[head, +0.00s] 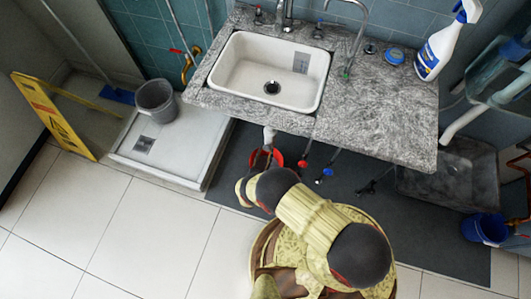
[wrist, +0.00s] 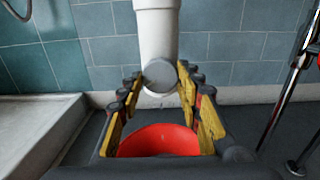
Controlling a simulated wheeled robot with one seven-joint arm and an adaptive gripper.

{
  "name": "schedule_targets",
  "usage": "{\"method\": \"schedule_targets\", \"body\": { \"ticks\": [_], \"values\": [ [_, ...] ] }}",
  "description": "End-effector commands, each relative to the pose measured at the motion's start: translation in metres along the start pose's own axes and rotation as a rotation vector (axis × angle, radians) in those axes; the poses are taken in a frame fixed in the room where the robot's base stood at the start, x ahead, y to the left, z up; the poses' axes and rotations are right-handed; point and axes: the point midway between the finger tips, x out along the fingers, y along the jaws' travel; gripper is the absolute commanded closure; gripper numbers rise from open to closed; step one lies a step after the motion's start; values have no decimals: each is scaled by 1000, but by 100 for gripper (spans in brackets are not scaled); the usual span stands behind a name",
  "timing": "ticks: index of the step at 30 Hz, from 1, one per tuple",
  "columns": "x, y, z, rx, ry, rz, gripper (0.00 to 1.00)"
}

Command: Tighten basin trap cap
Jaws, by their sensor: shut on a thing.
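The white basin trap (wrist: 157,35) hangs down in the middle of the wrist view. Its round grey cap (wrist: 160,75) faces me at the lower end. My gripper (wrist: 160,80) has its yellow and black fingers on the left and right sides of the cap, shut on it. A small drip-like mark shows just under the cap. In the head view the trap's white pipe (head: 268,136) comes down below the front edge of the counter; the cap is too small to make out there, and my arm covers the area below.
A red bowl (wrist: 160,140) stands under the trap. The grey stone counter (head: 385,110) with the white basin (head: 245,75) overhangs the area. Hoses with a red end (head: 302,163) and a blue end (head: 327,171) hang to the right. A shower tray (head: 185,150) lies left.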

Motion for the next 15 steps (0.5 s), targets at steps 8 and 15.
{"method": "schedule_targets", "body": {
  "ticks": [8, 15],
  "values": [
    [0, 0, 0, 35, 0, -1, 90],
    [0, 1, 0, 169, 0, -1, 90]
  ]
}}
